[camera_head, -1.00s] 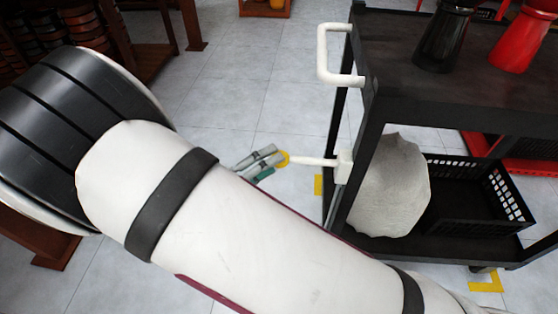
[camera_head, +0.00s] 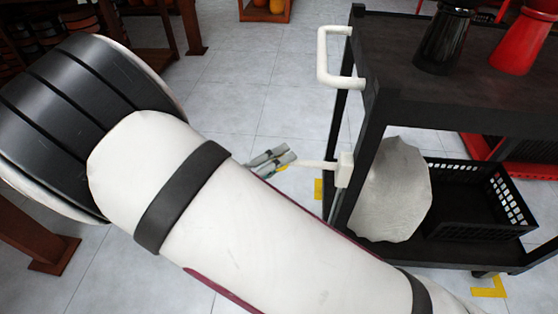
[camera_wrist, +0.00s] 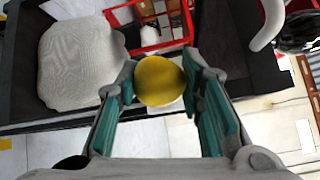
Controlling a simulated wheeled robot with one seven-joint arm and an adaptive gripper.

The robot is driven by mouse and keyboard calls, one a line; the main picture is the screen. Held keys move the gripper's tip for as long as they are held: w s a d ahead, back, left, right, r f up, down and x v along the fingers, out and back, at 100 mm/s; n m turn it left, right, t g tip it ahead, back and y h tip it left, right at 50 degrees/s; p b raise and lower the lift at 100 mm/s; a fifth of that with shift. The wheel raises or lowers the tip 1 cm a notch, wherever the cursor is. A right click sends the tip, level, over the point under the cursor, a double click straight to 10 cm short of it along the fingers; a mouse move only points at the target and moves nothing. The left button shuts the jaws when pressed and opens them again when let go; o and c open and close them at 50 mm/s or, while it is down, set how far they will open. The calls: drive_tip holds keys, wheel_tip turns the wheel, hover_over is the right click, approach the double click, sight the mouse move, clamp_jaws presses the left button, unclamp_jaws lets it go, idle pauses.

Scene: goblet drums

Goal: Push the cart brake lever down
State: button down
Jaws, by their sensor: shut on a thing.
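The cart brake lever (camera_head: 318,164) is a white rod that sticks out to the left from a white block on the cart's near post, roughly level in the head view. Its yellow ball knob (camera_wrist: 160,80) is between my finger pads in the wrist view. My gripper (camera_head: 272,159) is at the knob end of the lever, and it also shows in the wrist view (camera_wrist: 161,88). It is shut on the knob. In the head view the fingers and my forearm hide most of the knob.
The black cart (camera_head: 440,115) has a white handle (camera_head: 322,57) above the lever. A black drum (camera_head: 440,42) and a red drum (camera_head: 522,42) stand on top. A grey sack (camera_head: 390,190) and a black crate (camera_head: 470,215) are on the lower shelf.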

drive_tip(key=shift+d+f+n+t+h+p, duration=0.1)
drive_tip(key=shift+f+n+t+h+p, duration=0.3)
drive_tip(key=shift+f, duration=0.35)
drive_tip(key=shift+d+f+n+t+h+p, duration=0.1)
drive_tip(key=shift+f+n+t+h+p, duration=0.15)
drive_tip(key=shift+f+n, duration=0.35)
drive_tip(key=shift+n+t+h, duration=0.35)
drive_tip(key=shift+n+t, duration=0.3)
drive_tip(key=shift+n, duration=0.05)
drive_tip(key=shift+d+f, duration=0.2)
drive_tip(key=shift+f, duration=0.45)
drive_tip(key=shift+d+f, duration=0.2)
drive_tip(key=shift+f, duration=0.5)
drive_tip(key=shift+d+f, duration=0.2)
drive_tip(key=shift+f, duration=0.45)
drive_tip(key=c, duration=1.1)
unclamp_jaws()
drive_tip(key=shift+f, duration=0.1)
drive_tip(key=shift+o, duration=0.2)
